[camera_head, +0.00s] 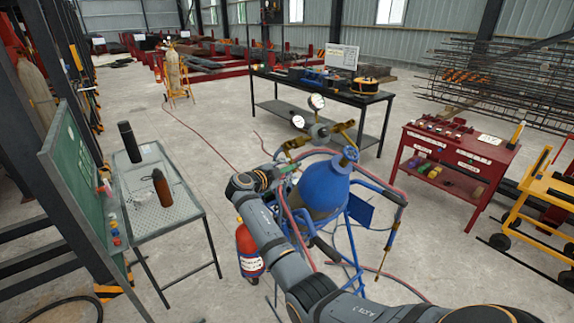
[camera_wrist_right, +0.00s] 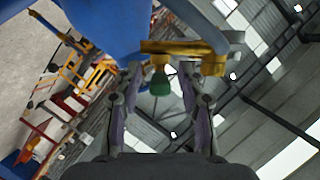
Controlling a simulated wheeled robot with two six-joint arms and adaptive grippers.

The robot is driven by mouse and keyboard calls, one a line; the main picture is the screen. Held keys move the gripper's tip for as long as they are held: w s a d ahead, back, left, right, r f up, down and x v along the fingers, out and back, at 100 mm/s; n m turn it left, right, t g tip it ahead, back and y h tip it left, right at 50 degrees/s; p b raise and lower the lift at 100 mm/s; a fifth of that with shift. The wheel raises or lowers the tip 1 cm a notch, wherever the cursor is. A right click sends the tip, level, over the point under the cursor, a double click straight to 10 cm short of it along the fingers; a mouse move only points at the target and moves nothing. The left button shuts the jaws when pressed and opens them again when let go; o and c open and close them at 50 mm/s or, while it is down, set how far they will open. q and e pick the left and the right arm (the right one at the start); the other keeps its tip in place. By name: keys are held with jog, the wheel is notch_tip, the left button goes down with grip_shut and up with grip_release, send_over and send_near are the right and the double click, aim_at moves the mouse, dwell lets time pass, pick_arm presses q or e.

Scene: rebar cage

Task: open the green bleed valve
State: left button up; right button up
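The green bleed valve (camera_wrist_right: 160,84) shows in the right wrist view as a small dark-green knob under a brass fitting (camera_wrist_right: 180,47). My right gripper (camera_wrist_right: 160,75) is open, with one finger on each side of the knob and a visible gap to each. I cannot tell how deep the knob sits between them. In the head view my right gripper (camera_head: 277,171) is at the left side of the blue cylinder (camera_head: 325,188), below the brass regulator (camera_head: 318,133) and its gauges. The valve is too small to make out clearly there. My left gripper is not in view.
A blue cart frame (camera_head: 349,240) with red hoses surrounds the cylinder. A red fire extinguisher (camera_head: 249,251) stands at its left. A grey table (camera_head: 160,215) with two bottles is farther left. A black workbench (camera_head: 320,88) and a red tool cabinet (camera_head: 455,162) stand behind and right.

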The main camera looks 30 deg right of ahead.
jog(key=shift+w+d, duration=0.1)
jog(key=shift+d, duration=0.1)
grip_shut()
jog(key=shift+f, duration=0.1)
